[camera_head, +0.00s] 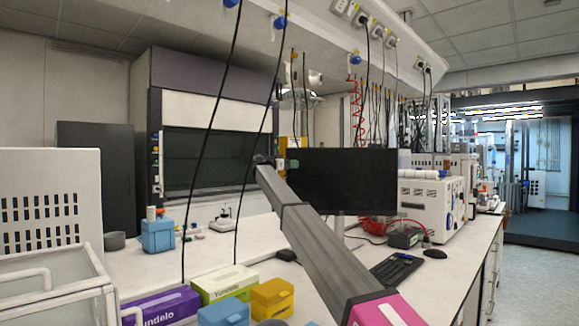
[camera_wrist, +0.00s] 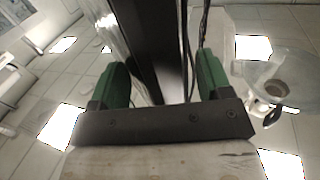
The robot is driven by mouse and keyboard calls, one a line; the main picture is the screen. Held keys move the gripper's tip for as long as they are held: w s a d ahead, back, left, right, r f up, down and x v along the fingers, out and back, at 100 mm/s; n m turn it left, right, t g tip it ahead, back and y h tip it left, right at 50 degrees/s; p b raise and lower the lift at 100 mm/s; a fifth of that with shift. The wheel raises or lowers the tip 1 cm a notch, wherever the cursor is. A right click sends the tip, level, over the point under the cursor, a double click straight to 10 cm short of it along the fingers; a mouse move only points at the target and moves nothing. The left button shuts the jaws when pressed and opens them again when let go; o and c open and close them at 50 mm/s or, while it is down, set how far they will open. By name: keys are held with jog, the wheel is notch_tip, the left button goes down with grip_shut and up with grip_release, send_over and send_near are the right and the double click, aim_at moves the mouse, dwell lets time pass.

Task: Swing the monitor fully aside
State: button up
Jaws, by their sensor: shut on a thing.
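The black monitor (camera_head: 345,182) stands over the bench in the middle of the head view, its dark screen facing my body. My arm reaches up from the lower right to its left edge. My gripper (camera_head: 283,163) is at that left edge, shut on the monitor. In the wrist view, the green fingers of my gripper (camera_wrist: 162,72) lie on either side of the monitor's dark edge (camera_wrist: 157,40). My arm hides part of the area below the monitor, including some of its support.
Black cables (camera_head: 211,120) hang down left of the monitor. A keyboard (camera_head: 394,270), a mouse (camera_head: 435,254) and a white instrument (camera_head: 428,205) are to the right. Yellow (camera_head: 272,298) and blue (camera_head: 158,236) containers stand on the bench (camera_head: 207,254). A fume hood (camera_head: 210,159) is behind.

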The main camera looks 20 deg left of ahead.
jog(key=shift+w, duration=0.45)
jog(key=v, duration=1.1)
jog(key=shift+s, duration=0.35)
